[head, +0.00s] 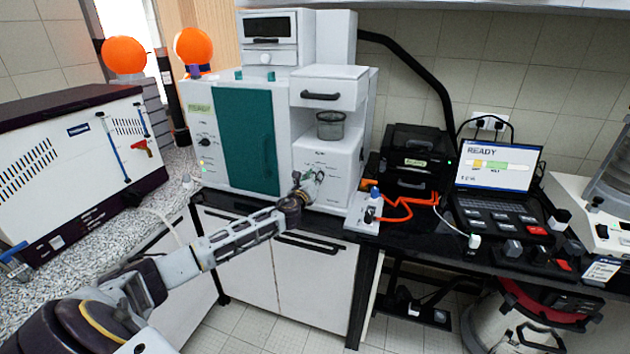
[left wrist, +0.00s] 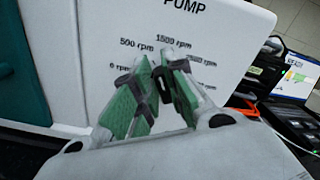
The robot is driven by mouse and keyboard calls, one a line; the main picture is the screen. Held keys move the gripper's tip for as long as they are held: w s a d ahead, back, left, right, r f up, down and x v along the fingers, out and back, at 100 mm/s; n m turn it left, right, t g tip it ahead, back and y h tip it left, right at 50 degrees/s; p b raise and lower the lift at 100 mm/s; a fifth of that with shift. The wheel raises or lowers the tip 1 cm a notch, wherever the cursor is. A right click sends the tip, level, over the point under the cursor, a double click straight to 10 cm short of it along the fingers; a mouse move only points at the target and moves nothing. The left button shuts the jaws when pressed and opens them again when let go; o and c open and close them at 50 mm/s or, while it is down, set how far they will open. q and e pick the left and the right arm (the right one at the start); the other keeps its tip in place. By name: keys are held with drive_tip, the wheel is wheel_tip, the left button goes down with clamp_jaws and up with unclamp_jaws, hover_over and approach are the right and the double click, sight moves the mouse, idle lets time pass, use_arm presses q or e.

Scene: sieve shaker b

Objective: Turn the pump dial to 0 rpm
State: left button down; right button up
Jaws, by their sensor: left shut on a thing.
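The pump (head: 343,178) is a white box on the dark counter, with a clear-walled grey cup on top. In the left wrist view its white front (left wrist: 215,48) carries the word PUMP and an arc of marks, with 0 rpm at lower left, 500 rpm at left and 1500 rpm at the top. The right-hand marks are partly covered. My left gripper (head: 308,186) is at the pump's front. In the left wrist view its green-padded fingers (left wrist: 158,76) are shut on the dial inside the arc. The fingers hide the dial, so its pointer setting cannot be read.
A white cabinet with a teal door (head: 248,140) stands left of the pump, and a drawer unit (head: 328,88) hangs above it. A small switch box (head: 364,212) with orange cable sits close to its right. A laptop (head: 492,165) stands farther right.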

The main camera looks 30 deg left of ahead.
use_arm(q)
drive_tip(key=shift+s+a+f+n+b, duration=0.2)
drive_tip(key=shift+n+b, duration=0.3)
drive_tip(key=shift+n, duration=1.5)
drive_tip(key=shift+w+a+f+n+b, duration=0.1)
drive_tip(key=shift+f+n+b, duration=0.35)
drive_tip(key=shift+n, duration=1.55)
drive_tip(key=shift+s+a+f+n+b, duration=0.15)
drive_tip(key=shift+n+b, duration=0.45)
drive_tip(key=shift+n, duration=1.4)
drive_tip(key=shift+w, duration=0.1)
drive_tip(key=c, duration=1.5)
unclamp_jaws()
drive_tip(key=shift+o, duration=0.2)
drive_tip(key=v, duration=1.2)
